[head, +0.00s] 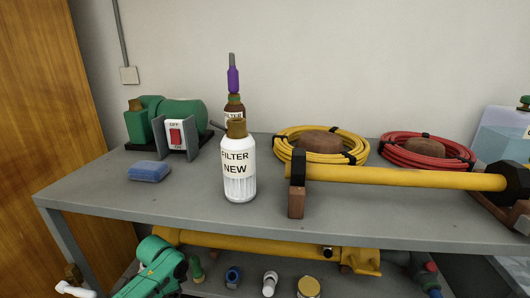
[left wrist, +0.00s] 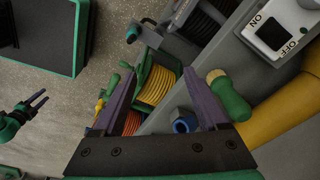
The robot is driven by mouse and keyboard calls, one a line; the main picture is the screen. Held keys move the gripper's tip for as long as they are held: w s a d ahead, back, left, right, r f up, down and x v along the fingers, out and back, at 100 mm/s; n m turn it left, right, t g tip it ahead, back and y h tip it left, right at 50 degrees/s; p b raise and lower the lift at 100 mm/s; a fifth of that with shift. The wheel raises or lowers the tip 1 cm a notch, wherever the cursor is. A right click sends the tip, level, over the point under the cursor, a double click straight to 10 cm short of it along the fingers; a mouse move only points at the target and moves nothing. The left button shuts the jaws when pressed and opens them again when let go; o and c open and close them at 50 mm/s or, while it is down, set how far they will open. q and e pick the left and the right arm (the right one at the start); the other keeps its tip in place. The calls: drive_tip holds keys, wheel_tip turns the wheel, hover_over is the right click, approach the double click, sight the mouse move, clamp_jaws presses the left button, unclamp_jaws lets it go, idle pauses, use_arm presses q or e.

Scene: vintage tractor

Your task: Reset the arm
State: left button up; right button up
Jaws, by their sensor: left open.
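In the left wrist view my left gripper (left wrist: 159,76) is open, its two purple-grey fingers apart with nothing held between them. Beyond the fingers are a green reel of yellow hose or cable and a grey shelf edge. My right gripper (left wrist: 38,100) shows at the left of that view, its two dark fingers spread and empty, over the floor. In the head view part of my green arm (head: 155,270) shows at the lower left; no gripper fingers can be made out there.
The upper shelf (head: 110,195) bears a white filter bottle (head: 238,172), a blue sponge (head: 149,171), a switch (head: 175,135) and a yellow bar (head: 400,177). In the left wrist view a green-and-tan object (left wrist: 229,96) and a blue nut-like piece (left wrist: 184,122) lie close to the right finger.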

use_arm(q)
drive_tip(key=s+a+f+n+t+p, duration=0.1)
drive_tip(key=s+a+f+n, duration=0.3)
drive_tip(key=f, duration=0.6)
drive_tip(key=s+d+f+n+p, duration=0.1)
drive_tip(key=s+f+n, duration=0.2)
drive_tip(key=s+f, duration=0.5)
use_arm(e)
wheel_tip(320, 180, up, 3)
drive_tip(key=shift+r+p, duration=0.1)
drive_tip(key=shift+p, duration=0.35)
drive_tip(key=shift+o, duration=0.3)
drive_tip(key=shift+r+p, duration=0.25)
drive_tip(key=shift+p, duration=0.05)
drive_tip(key=o, duration=0.5)
drive_tip(key=shift+d, duration=0.1)
use_arm(q)
drive_tip(key=s+f+n, duration=0.1)
drive_tip(key=s+f, duration=0.3)
drive_tip(key=s, duration=0.5)
drive_tip(key=s+d+f+n, duration=0.1)
drive_tip(key=s+f, duration=0.4)
drive_tip(key=s, duration=0.4)
drive_tip(key=s+f+g, duration=0.1)
drive_tip(key=s+f, duration=0.3)
drive_tip(key=s, duration=0.5)
drive_tip(key=shift+s+d+f+n+y, duration=0.15)
drive_tip(key=shift+s+d+n+y, duration=0.1)
drive_tip(key=shift+n+y, duration=0.15)
